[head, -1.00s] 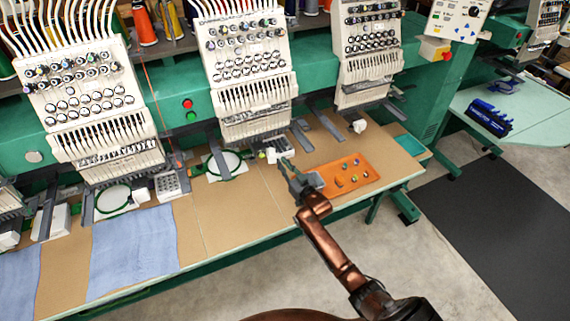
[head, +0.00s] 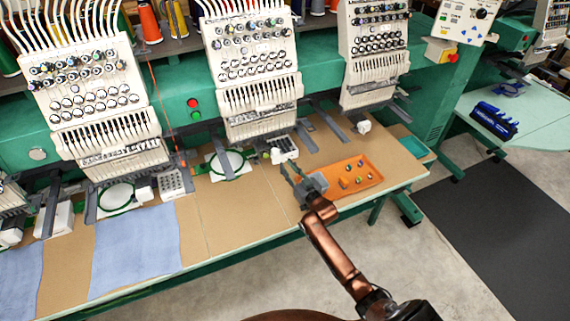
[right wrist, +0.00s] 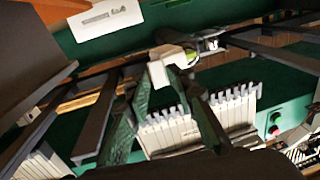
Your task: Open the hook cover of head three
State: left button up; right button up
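The middle embroidery head (head: 255,95) is a white unit with rows of knobs. Below it at the table edge sits a small white block (head: 284,148), which may be the hook cover; I cannot tell which head is head three. In the right wrist view a white block with a green spot (right wrist: 170,66) lies just beyond my fingertips. My right gripper (head: 290,166) is open and empty, just in front of the block; its two fingers (right wrist: 166,88) stand apart in the right wrist view. Contact with the block cannot be told. My left gripper is not in view.
An orange tray (head: 365,182) with small coloured parts lies right beside my right gripper. A round green hoop (head: 227,164) is left of the block. Grey arms (head: 306,137) stick out over the tan table (head: 240,210). Blue cloth (head: 135,245) lies at the left.

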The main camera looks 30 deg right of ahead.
jog(key=s, duration=0.9)
jog(key=shift+s+d, duration=0.3)
